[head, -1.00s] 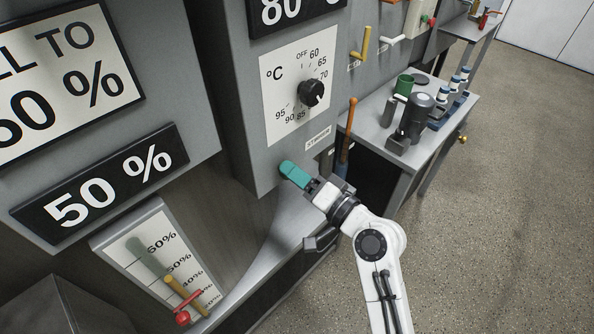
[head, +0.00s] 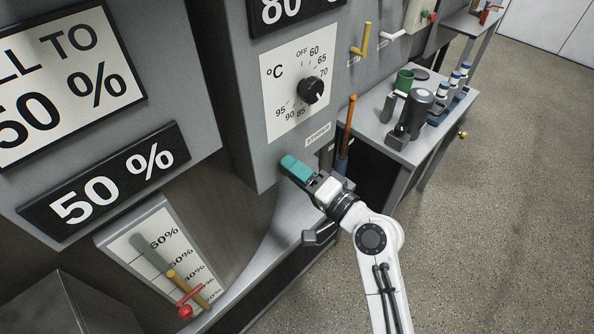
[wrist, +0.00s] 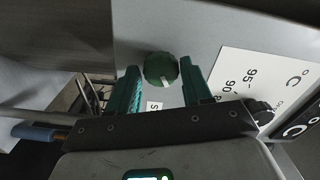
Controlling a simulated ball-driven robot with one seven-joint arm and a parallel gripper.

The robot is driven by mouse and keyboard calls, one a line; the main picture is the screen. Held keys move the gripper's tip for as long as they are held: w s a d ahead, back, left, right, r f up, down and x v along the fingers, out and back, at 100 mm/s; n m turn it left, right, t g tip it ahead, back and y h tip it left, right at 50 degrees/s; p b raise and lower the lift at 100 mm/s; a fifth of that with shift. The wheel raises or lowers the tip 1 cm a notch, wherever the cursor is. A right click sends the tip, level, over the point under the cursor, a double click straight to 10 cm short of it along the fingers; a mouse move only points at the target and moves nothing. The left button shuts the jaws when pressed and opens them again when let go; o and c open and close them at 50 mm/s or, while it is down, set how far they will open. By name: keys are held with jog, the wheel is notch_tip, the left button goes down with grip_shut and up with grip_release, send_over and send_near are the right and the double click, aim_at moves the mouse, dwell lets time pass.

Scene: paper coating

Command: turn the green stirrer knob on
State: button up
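The green stirrer knob (wrist: 160,70) is on the grey panel face in the wrist view, round, with a small pale mark on its lower edge. My gripper (wrist: 160,72) is open, with one teal finger on the left of the knob and one on the right; the right finger looks closer to it. I cannot tell whether either finger touches it. In the head view my gripper (head: 293,169) reaches the panel's lower part, below the small stirrer label (head: 318,134). The fingers hide the knob there.
A black temperature knob (head: 311,90) on a white dial plate is above my gripper. Yellow (head: 364,40) and white levers are further right. A side table (head: 440,135) holds a green cup, a grey device and several bottles. A red-ended lever (head: 185,311) is lower left.

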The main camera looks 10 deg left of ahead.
jog(key=o, duration=0.3)
jog(key=b+v, duration=0.2)
jog(key=v, duration=0.8)
jog(key=shift+s+d+b, duration=0.3)
jog(key=shift+b, duration=0.1)
jog(key=s+d+f+n+g+h, duration=0.2)
jog(key=s+d+f+g+h, duration=0.15)
jog(key=s+d+f, duration=0.35)
jog(key=s+d+f+n+g+h, duration=0.1)
jog(key=s+d+f+g+h, duration=0.1)
jog(key=s+d+f+h, duration=0.5)
jog(key=s+d+f+g+h, duration=0.4)
jog(key=s+d+f, duration=0.2)
jog(key=s+d, duration=0.3)
jog(key=s, duration=0.4)
jog(key=shift+s+d, duration=0.35)
jog(key=shift+d, duration=0.05)
